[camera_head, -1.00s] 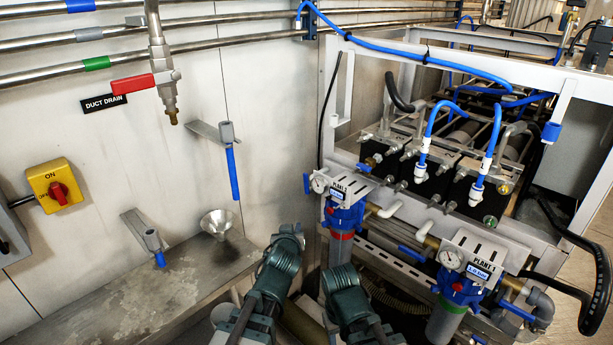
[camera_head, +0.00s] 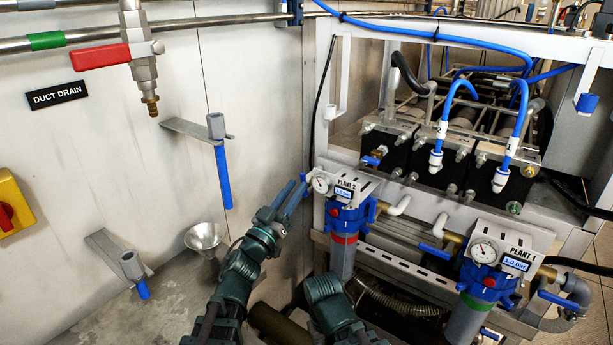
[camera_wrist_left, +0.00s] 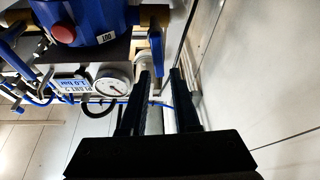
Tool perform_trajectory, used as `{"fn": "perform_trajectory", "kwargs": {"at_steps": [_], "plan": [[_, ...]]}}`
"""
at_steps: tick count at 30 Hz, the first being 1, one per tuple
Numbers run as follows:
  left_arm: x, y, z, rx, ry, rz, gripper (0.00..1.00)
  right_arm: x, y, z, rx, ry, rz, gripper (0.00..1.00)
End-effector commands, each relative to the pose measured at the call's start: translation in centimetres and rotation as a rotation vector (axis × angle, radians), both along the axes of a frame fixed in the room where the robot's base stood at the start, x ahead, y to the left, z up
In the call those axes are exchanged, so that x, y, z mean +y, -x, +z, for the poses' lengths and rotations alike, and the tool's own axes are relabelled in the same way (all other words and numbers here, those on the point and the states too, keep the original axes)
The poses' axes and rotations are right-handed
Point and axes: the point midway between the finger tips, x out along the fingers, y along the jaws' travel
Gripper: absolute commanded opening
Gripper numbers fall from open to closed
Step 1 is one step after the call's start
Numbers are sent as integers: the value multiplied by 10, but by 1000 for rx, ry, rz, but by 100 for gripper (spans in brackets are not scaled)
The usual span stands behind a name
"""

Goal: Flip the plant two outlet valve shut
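The plant two unit (camera_head: 344,222) is a blue filter housing with a red band, a round gauge and a PLANT 2 label. In the left wrist view its blue housing (camera_wrist_left: 80,20) carries an OUT tag beside a blue valve handle (camera_wrist_left: 156,48). My left gripper (camera_head: 290,192) is at the left side of the unit. In the left wrist view its two black fingers (camera_wrist_left: 161,74) are apart, and the handle shows in the gap between them. Contact cannot be told. Only a link of my right arm shows in the head view; its gripper does not.
The plant one unit (camera_head: 488,270) stands to the right, with its own blue handles. A wall with a funnel (camera_head: 204,237), a blue-handled bracket (camera_head: 220,160) and a red-handled duct drain valve (camera_head: 102,56) is on the left. The white frame (camera_head: 322,100) rises behind my left gripper.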

Motion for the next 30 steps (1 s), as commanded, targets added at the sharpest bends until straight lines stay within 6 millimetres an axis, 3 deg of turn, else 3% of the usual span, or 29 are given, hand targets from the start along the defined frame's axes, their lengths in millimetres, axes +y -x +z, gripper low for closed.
{"fn": "perform_trajectory", "kwargs": {"at_steps": [13, 30], "plan": [[-5, -2, 0, -12, 0, -20, 30, 0, 0, -3, 0, 0, 0, 50], [-40, -56, 26, -11, 1, -19, 30, 0, 0, 24, 0, 0, 0, 50]]}}
